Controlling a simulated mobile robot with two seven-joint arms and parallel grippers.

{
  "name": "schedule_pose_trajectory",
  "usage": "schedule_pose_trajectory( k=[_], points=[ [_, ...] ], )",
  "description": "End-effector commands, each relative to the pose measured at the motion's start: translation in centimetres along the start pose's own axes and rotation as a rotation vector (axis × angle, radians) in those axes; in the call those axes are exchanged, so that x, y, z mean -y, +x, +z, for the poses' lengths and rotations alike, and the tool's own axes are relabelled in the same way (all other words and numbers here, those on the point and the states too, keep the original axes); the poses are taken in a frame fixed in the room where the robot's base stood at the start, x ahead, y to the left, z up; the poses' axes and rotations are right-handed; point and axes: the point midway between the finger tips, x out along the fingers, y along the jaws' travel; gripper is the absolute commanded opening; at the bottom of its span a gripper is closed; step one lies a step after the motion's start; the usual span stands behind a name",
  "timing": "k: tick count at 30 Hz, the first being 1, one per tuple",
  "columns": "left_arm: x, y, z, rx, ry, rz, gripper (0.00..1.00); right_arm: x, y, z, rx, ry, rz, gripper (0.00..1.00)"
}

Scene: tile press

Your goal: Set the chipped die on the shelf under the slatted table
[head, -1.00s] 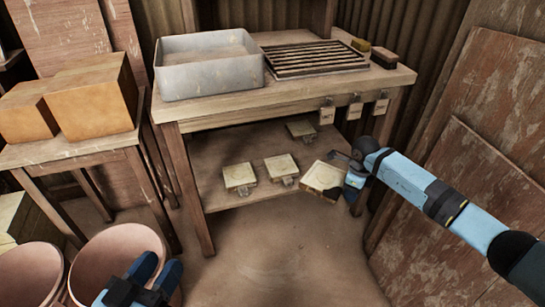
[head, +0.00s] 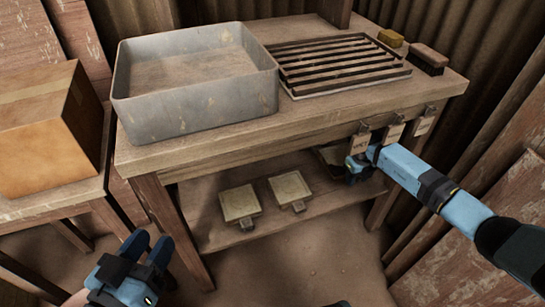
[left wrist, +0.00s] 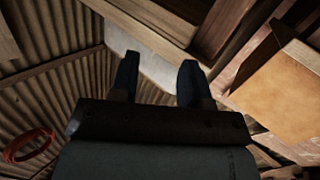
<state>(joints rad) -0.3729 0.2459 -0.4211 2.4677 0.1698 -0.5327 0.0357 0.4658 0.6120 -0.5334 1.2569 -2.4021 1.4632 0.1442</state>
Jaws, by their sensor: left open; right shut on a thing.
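The slatted table (head: 215,150) is a wooden bench with a slatted rack (head: 340,62) on top and a low shelf (head: 205,203) beneath. My right gripper (head: 357,168) reaches under the tabletop near the right end and is shut on the chipped die, now mostly hidden. Two pale square dies (head: 239,203) (head: 290,188) lie on the shelf to the left. My left gripper (head: 148,246) is open and empty, also in the left wrist view (left wrist: 158,80).
A grey metal tray (head: 195,110) stands on the tabletop, with a yellow block (head: 391,38) and a brush (head: 427,60) at the right. Tags (head: 395,133) hang on the front edge above my right arm. A carton (head: 45,130) stands on a side table at left.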

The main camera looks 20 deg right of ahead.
Motion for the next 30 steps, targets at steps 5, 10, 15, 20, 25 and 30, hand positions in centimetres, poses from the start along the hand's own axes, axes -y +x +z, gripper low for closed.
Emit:
schedule_pose_trajectory(
  k=[5,10,15,20,25,30],
  points=[
    [0.0,0.0,0.0,0.000,0.000,0.000,0.43,0.0,-0.1,0.1,0.002,-0.001,0.000,0.00],
    [0.1,0.1,0.1,-0.008,0.015,0.000,0.43,0.0,0.6,0.1,0.002,-0.001,0.000,0.00],
    [0.8,0.4,0.2,-0.046,0.083,-0.002,0.43,-0.1,3.4,0.0,0.001,0.000,0.002,0.00],
    [1.5,0.7,-0.1,-0.092,0.166,-0.006,0.43,0.0,5.9,0.1,0.002,0.000,0.001,0.00],
    [1.6,0.8,-0.6,-0.106,0.191,-0.009,0.43,0.0,6.1,0.1,0.004,-0.001,0.000,0.00],
    [1.7,0.8,0.1,-0.113,0.205,-0.012,0.43,0.0,7.7,0.0,0.001,0.000,0.000,0.00]
  ],
)
